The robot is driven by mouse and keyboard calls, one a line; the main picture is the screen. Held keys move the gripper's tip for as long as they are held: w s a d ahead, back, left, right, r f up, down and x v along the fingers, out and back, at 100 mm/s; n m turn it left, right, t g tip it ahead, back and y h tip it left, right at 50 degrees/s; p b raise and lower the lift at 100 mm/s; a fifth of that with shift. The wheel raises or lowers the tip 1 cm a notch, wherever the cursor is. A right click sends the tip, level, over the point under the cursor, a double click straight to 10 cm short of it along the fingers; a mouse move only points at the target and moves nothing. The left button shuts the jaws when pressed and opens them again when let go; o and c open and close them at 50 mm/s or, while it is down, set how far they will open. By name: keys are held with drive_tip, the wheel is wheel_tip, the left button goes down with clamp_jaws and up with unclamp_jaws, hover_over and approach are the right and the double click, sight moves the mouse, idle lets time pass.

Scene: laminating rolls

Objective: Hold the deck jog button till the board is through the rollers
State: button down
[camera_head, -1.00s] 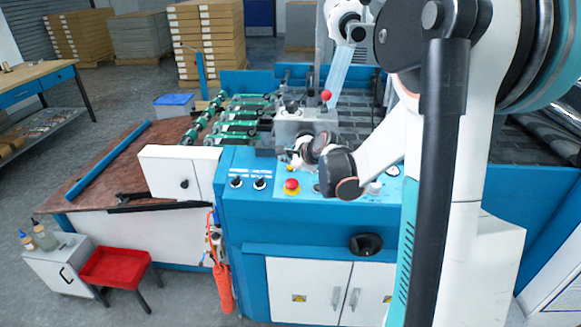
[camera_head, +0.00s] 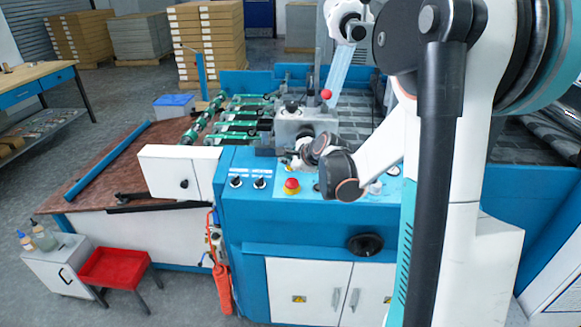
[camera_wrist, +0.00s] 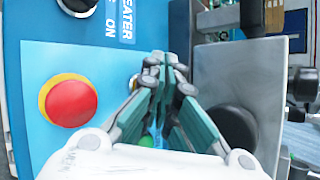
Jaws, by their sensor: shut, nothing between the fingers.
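My gripper (camera_wrist: 165,75) is shut and empty, with its green-grey fingers together over the blue control panel (camera_wrist: 40,70) in the wrist view. A green button (camera_wrist: 147,141) shows partly behind the fingers; the rest of it is hidden. I cannot tell whether the fingers touch anything. A red mushroom button (camera_wrist: 70,103) sits left of the fingers, and in the head view it (camera_head: 291,186) is on the panel below my wrist. Green rollers (camera_head: 240,126) stand on the machine behind the panel. A brown sheet-like surface (camera_head: 110,165) lies left of them; I cannot tell whether it is the board.
Two black selector knobs (camera_head: 248,183) are left of the red button. A grey metal block with a red ball knob (camera_head: 326,94) stands close behind my wrist. A black round knob (camera_wrist: 235,128) is right of the fingers.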

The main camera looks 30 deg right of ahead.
drive_tip(key=shift+f+b, duration=0.35)
drive_tip(key=shift+f, duration=0.05)
idle(0.4)
drive_tip(key=shift+r, duration=0.1)
idle(5.4)
drive_tip(key=shift+s+r+p, duration=0.1)
drive_tip(key=shift+r+p, duration=0.5)
drive_tip(key=shift+r, duration=0.1)
drive_tip(key=shift+s+a+r+p, duration=0.1)
drive_tip(key=shift+s+r+p, duration=0.05)
drive_tip(key=shift+r+p, duration=0.55)
drive_tip(key=shift+s+a+r+p, duration=0.15)
drive_tip(key=shift+r+p, duration=0.35)
drive_tip(key=shift+r, duration=0.45)
drive_tip(key=shift+s+a+r+p, duration=0.1)
drive_tip(key=shift+s+r+p, duration=0.05)
drive_tip(key=shift+r+p, duration=0.55)
drive_tip(key=shift+r, duration=0.1)
